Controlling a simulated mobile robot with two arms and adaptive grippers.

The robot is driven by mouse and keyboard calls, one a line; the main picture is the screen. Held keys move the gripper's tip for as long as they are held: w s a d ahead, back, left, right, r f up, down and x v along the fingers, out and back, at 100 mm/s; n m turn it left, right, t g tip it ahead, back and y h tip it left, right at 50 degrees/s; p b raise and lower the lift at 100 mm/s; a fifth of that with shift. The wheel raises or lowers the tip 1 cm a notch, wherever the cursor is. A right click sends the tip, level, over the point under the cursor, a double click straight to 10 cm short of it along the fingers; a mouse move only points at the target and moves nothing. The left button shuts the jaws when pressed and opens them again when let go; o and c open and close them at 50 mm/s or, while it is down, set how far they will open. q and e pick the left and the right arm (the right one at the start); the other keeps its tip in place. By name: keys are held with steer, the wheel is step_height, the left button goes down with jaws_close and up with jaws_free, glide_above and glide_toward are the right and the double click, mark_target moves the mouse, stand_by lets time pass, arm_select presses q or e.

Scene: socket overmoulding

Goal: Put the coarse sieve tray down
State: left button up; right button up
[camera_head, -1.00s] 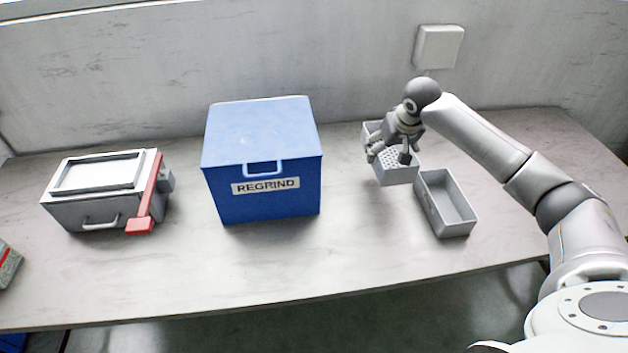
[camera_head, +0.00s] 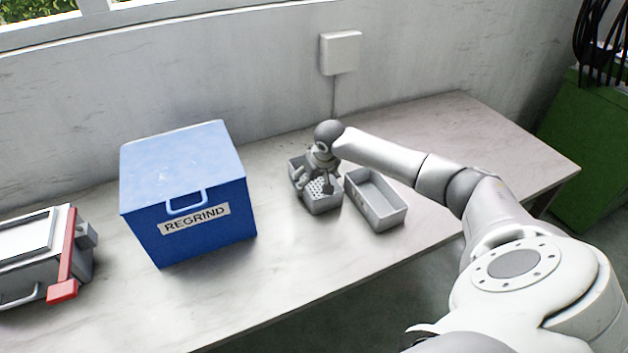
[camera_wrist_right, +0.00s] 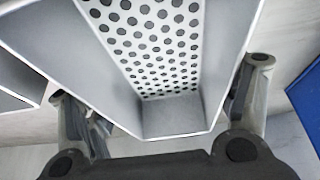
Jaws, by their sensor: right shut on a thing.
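The coarse sieve tray (camera_head: 322,203) is a grey, open tray with round holes in its floor. In the head view it is at the table's right half, under my right gripper (camera_head: 314,186). In the right wrist view the sieve tray (camera_wrist_right: 152,50) fills the upper middle, and the right gripper (camera_wrist_right: 158,110) has a finger on each side of its near end, shut on it. My gripper hides part of the tray in the head view. I cannot tell whether its underside touches the table. My left gripper is not in view.
A grey tray without visible holes (camera_head: 377,199) stands close to the right of the sieve tray. A blue REGRIND box (camera_head: 190,195) stands to the left, with bare table between. A grey box with a red lever (camera_head: 35,255) is at far left. The wall is behind.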

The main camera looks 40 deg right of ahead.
steer(key=o, duration=1.1)
steer(key=shift+c, duration=0.2)
